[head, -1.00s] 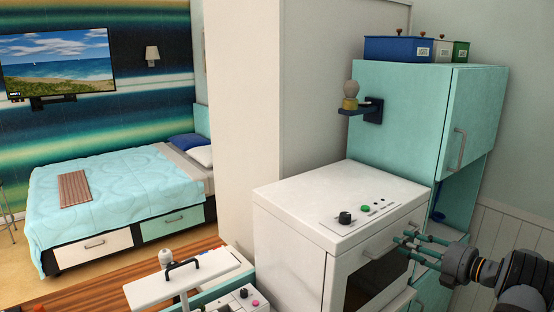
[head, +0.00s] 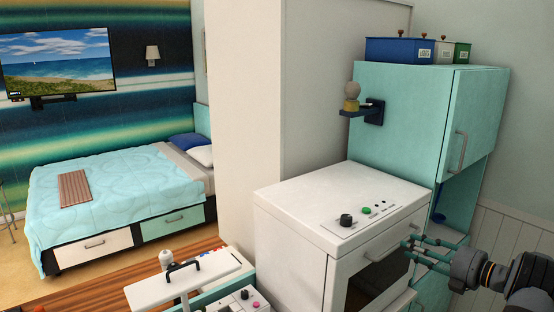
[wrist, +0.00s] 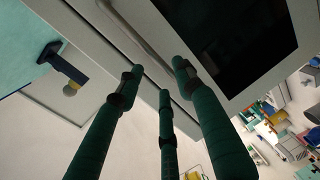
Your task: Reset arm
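My gripper (head: 418,248) has green jointed fingers and is at the lower right of the head view, in front of the white oven (head: 300,225). The fingers are spread apart with nothing between them, so it is open and empty. In the wrist view the fingers (wrist: 158,80) point toward the oven front, with the light oven handle (wrist: 136,32) beyond their tips and a dark oven window (wrist: 235,45) at the upper right. The fingertips look apart from the handle.
A teal cabinet (head: 400,110) stands behind the oven, with blue, white and green boxes on top. A small dark wall shelf (head: 362,112) holds a bulb-like object. A bed (head: 115,190) is at the left. A white-topped unit (head: 190,285) is at the lower middle.

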